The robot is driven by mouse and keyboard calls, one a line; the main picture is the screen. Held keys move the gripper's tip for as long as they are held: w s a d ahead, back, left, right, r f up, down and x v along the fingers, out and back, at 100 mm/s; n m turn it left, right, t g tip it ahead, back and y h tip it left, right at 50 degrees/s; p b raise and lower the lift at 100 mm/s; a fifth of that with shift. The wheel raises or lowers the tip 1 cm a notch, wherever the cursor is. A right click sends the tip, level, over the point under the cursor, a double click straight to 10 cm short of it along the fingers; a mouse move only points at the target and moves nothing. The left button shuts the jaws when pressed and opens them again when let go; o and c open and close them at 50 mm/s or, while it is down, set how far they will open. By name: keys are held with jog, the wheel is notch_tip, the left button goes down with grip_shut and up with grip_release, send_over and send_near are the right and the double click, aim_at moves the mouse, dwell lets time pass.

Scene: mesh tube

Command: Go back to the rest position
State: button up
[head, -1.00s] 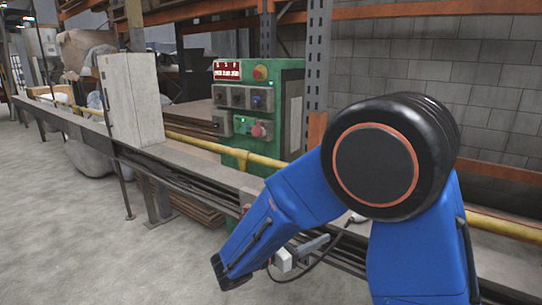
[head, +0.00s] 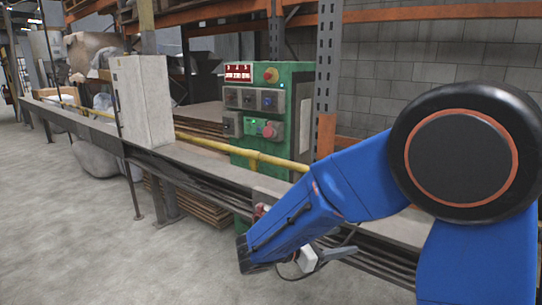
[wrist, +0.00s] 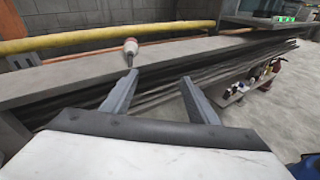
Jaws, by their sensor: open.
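My blue arm (head: 365,180) reaches across the right half of the head view, bent down toward the front of the long bench. My gripper (wrist: 160,77) is open in the wrist view, its two grey fingers apart with nothing between them. In the head view the gripper (head: 330,253) is small and partly hidden by the arm. A small white and red object (wrist: 130,47) is on the bench ledge beyond the left fingertip, apart from it.
The long bench (head: 205,158) runs across the view, with a yellow pipe (wrist: 90,42) along its back. A green control panel (head: 262,110) and a pale upright box (head: 143,100) stand along it. Several small items sit on a low shelf (wrist: 235,97). The grey floor (head: 60,200) at left is clear.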

jog(key=s+d+m+g+y, duration=0.55)
jog(key=s+d+m, duration=0.25)
jog(key=s+d, duration=0.4)
jog(key=s+a+m+t+y, duration=0.2)
jog(key=s+m+t+y, duration=0.2)
jog(key=s+m+y, duration=0.5)
jog(key=s+m, duration=0.3)
jog(key=m, duration=0.1)
jog(key=shift+r, duration=0.3)
